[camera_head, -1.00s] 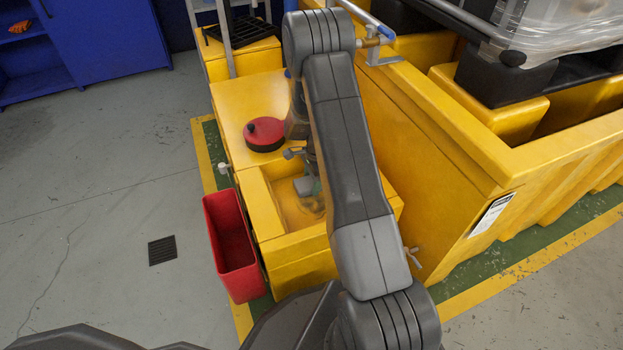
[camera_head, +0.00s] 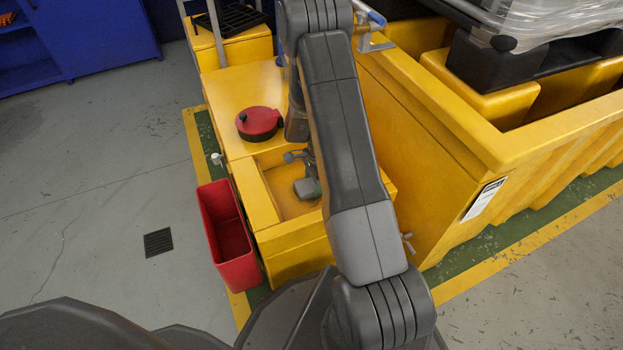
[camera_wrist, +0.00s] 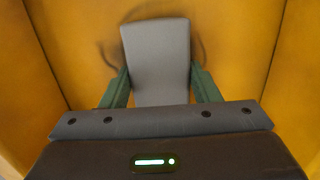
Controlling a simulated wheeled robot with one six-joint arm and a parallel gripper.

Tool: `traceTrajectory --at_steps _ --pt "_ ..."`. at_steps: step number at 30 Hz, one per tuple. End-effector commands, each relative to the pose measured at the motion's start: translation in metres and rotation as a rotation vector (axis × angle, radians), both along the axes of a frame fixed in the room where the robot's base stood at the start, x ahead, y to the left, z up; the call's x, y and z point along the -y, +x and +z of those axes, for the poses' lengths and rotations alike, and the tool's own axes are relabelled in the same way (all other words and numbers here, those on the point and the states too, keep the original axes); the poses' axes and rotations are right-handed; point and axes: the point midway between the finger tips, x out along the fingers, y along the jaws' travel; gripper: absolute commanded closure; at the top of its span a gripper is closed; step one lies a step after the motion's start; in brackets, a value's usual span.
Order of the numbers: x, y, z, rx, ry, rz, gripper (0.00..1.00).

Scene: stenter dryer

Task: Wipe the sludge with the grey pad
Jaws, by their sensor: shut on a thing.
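My gripper (camera_wrist: 160,82) is shut on the grey pad (camera_wrist: 156,45), with one green finger on each side of it. The pad is a flat grey block over the floor of a yellow basin (camera_wrist: 75,35); whether it touches the floor I cannot tell. A thin dark curved smear, seemingly the sludge (camera_wrist: 197,52), shows on both sides of the pad; the pad hides its middle. In the head view my gripper (camera_head: 308,187) is low inside the basin (camera_head: 262,212), partly hidden by my arm.
A red round lid (camera_head: 259,124) lies on the yellow top behind the basin. A red bin (camera_head: 222,235) hangs or stands at the basin's left side. A large yellow tank (camera_head: 430,170) stands to the right. Open grey floor lies left, with a drain grate (camera_head: 158,243).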

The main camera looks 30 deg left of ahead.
Motion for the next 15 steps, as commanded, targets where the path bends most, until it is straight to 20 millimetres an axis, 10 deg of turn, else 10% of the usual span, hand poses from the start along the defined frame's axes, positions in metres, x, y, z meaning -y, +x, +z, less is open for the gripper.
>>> traceTrajectory --at_steps 15 --pt "0.026 -0.023 0.001 -0.003 -0.003 -0.002 0.62"
